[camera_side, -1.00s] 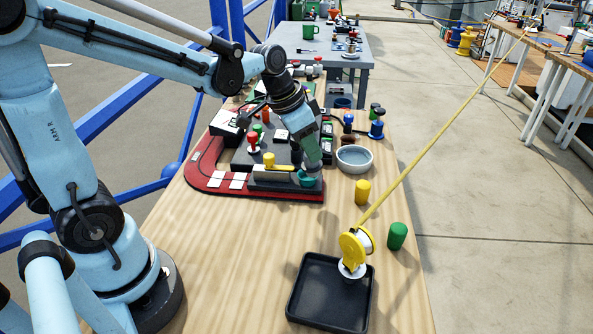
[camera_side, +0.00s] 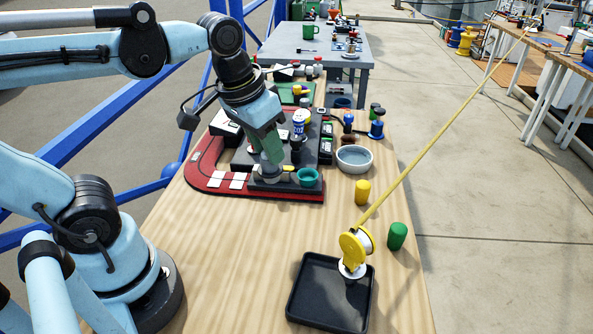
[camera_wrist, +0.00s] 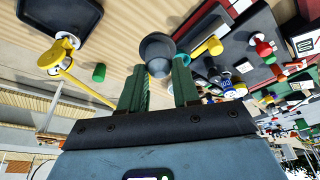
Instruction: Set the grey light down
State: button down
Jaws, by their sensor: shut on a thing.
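My gripper (camera_side: 268,160) is shut on the grey light (camera_side: 271,174), which shows below the fingertips in the side view. In the wrist view the grey light (camera_wrist: 157,48) is a round dark grey piece at the ends of the two green fingers of my gripper (camera_wrist: 160,82). It is over the front part of the dark panel (camera_side: 285,184), left of a teal ring (camera_side: 308,176). I cannot tell whether its underside touches anything. A yellow handle (camera_side: 288,168) is partly hidden behind it.
The panel has a red border (camera_side: 205,168) and several fittings, including a blue and white can (camera_side: 301,120). A grey bowl (camera_side: 354,158), yellow cylinder (camera_side: 362,191) and green cylinder (camera_side: 397,235) stand right. A black tray (camera_side: 312,310) lies in front. Bare wood lies left of the tray.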

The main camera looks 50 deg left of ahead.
jog(key=s+a+f+n+g+y, duration=0.1)
jog(key=s+a+n, duration=0.35)
jog(key=s, duration=0.35)
jog(key=shift+n, duration=0.25)
jog(key=shift+s+a+f, duration=0.5)
jog(key=shift+a+f, duration=1.45)
jog(key=shift+s+a+f, duration=0.5)
jog(key=shift+a+f, duration=1.45)
jog(key=shift+s+a+f, duration=0.5)
jog(key=shift+a+f, duration=1.45)
jog(key=c, duration=0.8)
grip_release()
jog(key=shift+f, duration=0.15)
jog(key=shift+r, duration=0.2)
